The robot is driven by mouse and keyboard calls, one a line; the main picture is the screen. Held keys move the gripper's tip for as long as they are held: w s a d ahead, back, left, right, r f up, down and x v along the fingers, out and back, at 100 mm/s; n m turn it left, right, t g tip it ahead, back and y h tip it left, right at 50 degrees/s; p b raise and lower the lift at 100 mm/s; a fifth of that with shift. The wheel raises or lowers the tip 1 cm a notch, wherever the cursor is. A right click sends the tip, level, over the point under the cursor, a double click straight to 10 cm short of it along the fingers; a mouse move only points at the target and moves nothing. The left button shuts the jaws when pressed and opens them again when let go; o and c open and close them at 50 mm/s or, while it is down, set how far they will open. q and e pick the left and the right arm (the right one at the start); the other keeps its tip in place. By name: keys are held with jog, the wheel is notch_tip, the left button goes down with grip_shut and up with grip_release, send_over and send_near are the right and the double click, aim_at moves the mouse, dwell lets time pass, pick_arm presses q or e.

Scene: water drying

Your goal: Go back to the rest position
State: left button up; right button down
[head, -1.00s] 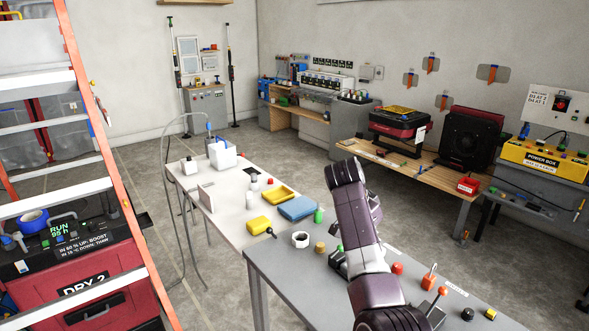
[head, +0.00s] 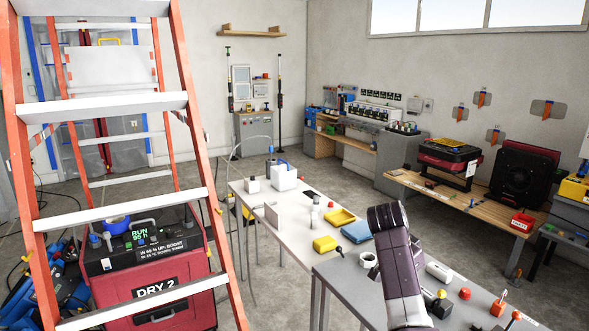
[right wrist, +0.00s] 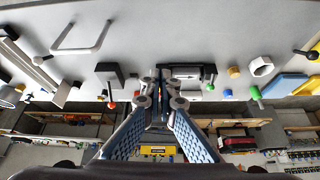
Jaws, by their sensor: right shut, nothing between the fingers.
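My right arm (head: 402,265), dark purple and white, rises at the bottom centre-right of the head view over the grey table; its gripper is hidden there. In the right wrist view my right gripper (right wrist: 160,85) is shut, its fingertips together with nothing between them. The fingertips point toward the grey tabletop and overlap a black object (right wrist: 205,70) in the picture; I cannot tell the gap between them. My left gripper is in neither view.
The grey table (head: 340,290) holds a white ring (head: 368,260) and several knobs. A white table (head: 262,205) adjoins it, with a yellow tray (head: 341,216). A stepladder (head: 212,200) stands at left before the red DRY 2 unit (head: 160,290). Open floor (head: 300,165) lies beyond.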

jog(key=s+d+f+n+y, duration=0.15)
jog(key=s+f+n, duration=0.45)
jog(key=s+f, duration=1.2)
jog(key=s+a+f+n+t+y, duration=0.15)
jog(key=s+a+n, duration=0.3)
jog(key=s, duration=0.75)
jog(key=s+a+r+n+g+y, duration=0.15)
jog(key=s+a+n, duration=0.3)
jog(key=s, duration=0.65)
notch_tip(320, 180, down, 29)
jog(key=s+b, duration=0.2)
pick_arm(q)
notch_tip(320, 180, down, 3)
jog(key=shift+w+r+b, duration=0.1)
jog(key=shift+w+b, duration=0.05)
jog(key=shift+b, duration=0.35)
pick_arm(e)
jog(key=s+d+f+g, duration=0.1)
jog(key=s+d+f, duration=0.1)
jog(key=s+f, duration=1.5)
jog(key=shift+s+d+g+y, duration=0.15)
jog(key=shift+d+g+y, duration=0.1)
jog(key=shift+g+y, duration=0.1)
